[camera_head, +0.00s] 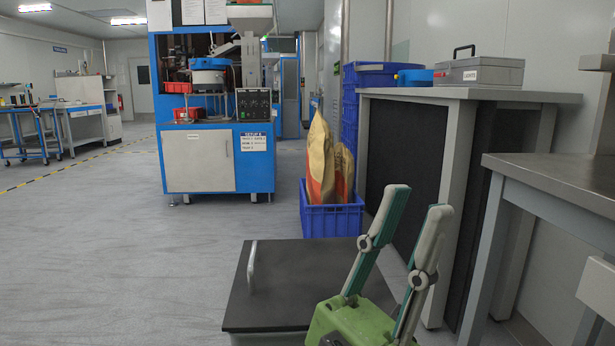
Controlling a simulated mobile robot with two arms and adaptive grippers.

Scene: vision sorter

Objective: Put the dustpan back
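I cannot make out a dustpan anywhere in the head view. The gripper's body hides part of that box's right side.
A blue crate (332,221) holding tan and red sacks (321,158) stands behind the box. A grey cabinet (455,150) carries a grey case (479,72). A metal table (565,180) is at the right. A blue machine (213,160) stands further back. The left floor is clear.

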